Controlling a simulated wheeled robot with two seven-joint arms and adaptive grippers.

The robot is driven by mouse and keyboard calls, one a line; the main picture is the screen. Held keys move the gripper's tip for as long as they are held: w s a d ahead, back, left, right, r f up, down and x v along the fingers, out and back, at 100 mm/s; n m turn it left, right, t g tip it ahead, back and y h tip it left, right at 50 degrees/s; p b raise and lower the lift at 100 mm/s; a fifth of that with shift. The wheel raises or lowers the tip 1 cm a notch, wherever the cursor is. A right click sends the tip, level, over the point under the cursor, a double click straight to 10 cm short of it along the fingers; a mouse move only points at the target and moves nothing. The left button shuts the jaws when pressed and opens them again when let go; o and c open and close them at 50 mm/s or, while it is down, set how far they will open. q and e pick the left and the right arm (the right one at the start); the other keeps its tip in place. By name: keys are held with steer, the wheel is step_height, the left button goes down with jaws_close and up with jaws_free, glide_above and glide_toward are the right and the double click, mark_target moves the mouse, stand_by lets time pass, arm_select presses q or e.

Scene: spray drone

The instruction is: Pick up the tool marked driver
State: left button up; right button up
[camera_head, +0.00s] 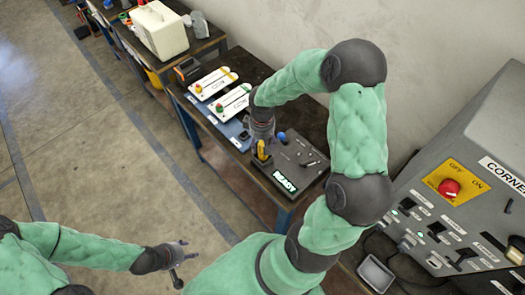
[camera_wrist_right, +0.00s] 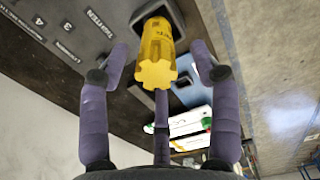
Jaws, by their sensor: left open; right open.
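A yellow tool (camera_head: 262,150) stands upright in a dark holder on the bench. In the right wrist view the yellow tool (camera_wrist_right: 157,52) shows its notched end toward the camera. Its lettering is too small to read, so I cannot tell whether it is marked driver. My right gripper (camera_head: 262,137) is just above it. In the wrist view the right gripper's fingers (camera_wrist_right: 159,66) are spread around the tool, apart from it. My left gripper (camera_head: 178,262) is open and empty, low above the floor and away from the bench.
A dark panel with a READY sign (camera_head: 285,181) lies beside the tool. The wrist view shows the word TIGHTEN (camera_wrist_right: 99,23) on it. Two white labelled boards (camera_head: 213,84) lie farther along the bench. A grey console with a red button (camera_head: 449,188) stands at right.

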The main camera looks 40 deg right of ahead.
mark_target(262, 158)
steer(key=shift+w+f, duration=0.1)
steer(key=shift+f, duration=0.55)
steer(key=shift+s+d+f+b, duration=0.15)
steer(key=shift+f+b, duration=0.35)
steer(key=shift+f, duration=2.1)
steer(key=shift+s+r, duration=0.1)
jaws_close()
